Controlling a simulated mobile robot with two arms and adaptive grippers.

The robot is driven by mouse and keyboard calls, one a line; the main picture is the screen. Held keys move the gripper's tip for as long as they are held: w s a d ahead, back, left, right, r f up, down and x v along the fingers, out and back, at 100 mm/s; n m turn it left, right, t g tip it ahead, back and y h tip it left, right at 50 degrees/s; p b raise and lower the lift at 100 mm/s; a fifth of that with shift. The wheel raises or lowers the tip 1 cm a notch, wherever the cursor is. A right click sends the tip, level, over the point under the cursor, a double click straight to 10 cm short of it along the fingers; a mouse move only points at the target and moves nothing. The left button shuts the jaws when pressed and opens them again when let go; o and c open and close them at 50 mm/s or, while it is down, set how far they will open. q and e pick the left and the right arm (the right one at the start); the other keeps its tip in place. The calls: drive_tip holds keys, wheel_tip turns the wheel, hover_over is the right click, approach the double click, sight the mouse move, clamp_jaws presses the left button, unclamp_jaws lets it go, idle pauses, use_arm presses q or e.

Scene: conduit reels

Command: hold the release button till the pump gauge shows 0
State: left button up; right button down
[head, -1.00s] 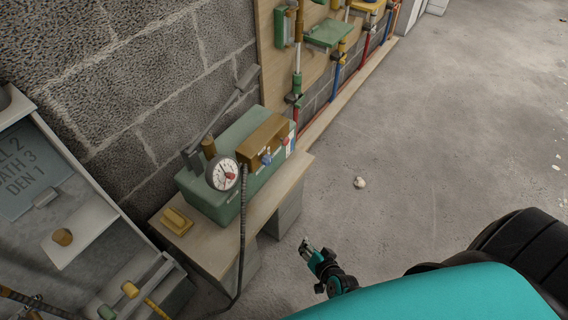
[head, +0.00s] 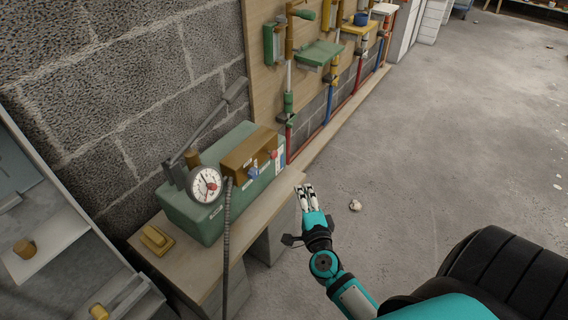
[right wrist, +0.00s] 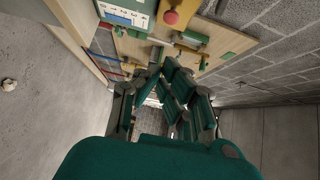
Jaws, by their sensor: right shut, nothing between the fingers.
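The pump is a green box (head: 205,215) on a wooden bench in the head view. Its round white gauge (head: 205,185) faces me; the reading is too small to tell. A brown block (head: 247,150) on the box carries small blue and red controls; I cannot tell which is the release button. My right gripper (head: 307,194) is shut and empty, to the right of the bench, apart from the pump. In the right wrist view its fingers (right wrist: 172,92) show, with a red round button (right wrist: 171,17) at the top edge. My left gripper is not in view.
A long lever stands behind the pump and a dark hose (head: 227,245) hangs in front of it. A yellow block (head: 157,239) lies on the bench's near end. A board with pipes (head: 288,105) lines the wall. The floor at right is clear, with a small pale lump (head: 355,205).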

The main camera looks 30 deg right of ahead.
sight(277, 155)
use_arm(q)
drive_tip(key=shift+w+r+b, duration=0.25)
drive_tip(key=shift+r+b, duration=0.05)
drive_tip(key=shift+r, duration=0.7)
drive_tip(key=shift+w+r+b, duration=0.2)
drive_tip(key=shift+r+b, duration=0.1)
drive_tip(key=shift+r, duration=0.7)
use_arm(e)
drive_tip(key=w+a+x, duration=0.1)
drive_tip(key=a+x, duration=0.1)
drive_tip(key=x, duration=1)
drive_tip(key=shift+w+a, duration=0.25)
drive_tip(key=shift+a, duration=0.05)
drive_tip(key=shift+w, duration=0.1)
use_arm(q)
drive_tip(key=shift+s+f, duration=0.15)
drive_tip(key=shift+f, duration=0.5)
use_arm(e)
drive_tip(key=shift+w+a, duration=0.35)
drive_tip(key=shift+w, duration=0.35)
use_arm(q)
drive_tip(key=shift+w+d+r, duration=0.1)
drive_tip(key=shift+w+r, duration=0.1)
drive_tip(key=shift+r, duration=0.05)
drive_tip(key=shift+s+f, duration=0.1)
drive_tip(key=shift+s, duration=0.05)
use_arm(e)
drive_tip(key=shift+a, duration=0.1)
